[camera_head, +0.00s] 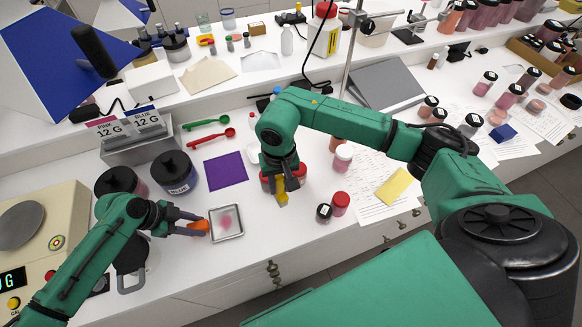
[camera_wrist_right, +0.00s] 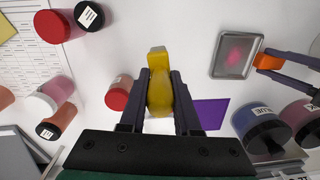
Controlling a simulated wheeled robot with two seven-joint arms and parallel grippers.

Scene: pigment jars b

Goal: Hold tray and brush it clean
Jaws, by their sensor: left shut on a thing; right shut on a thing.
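The small metal tray (camera_head: 234,233) lies on the white bench with a pink powder smear in its middle; it also shows in the right wrist view (camera_wrist_right: 222,69). An orange grip (camera_head: 199,227) sits at its left edge. My left gripper (camera_head: 196,224) is shut on this orange grip. My right gripper (camera_head: 281,186) is shut on a yellow brush (camera_wrist_right: 159,85), to the right of the tray and apart from it. The brush also shows in the head view (camera_head: 282,198), pointing down. The gripper hides part of it, and I cannot make out its bristles.
A purple square (camera_head: 225,171) lies behind the tray. A dark-lidded blue jar (camera_head: 175,173) stands behind left. Red-lidded jars stand near my right gripper, including one (camera_head: 340,203) to its right. A scale (camera_head: 40,240) is at far left. Bench between tray and brush is clear.

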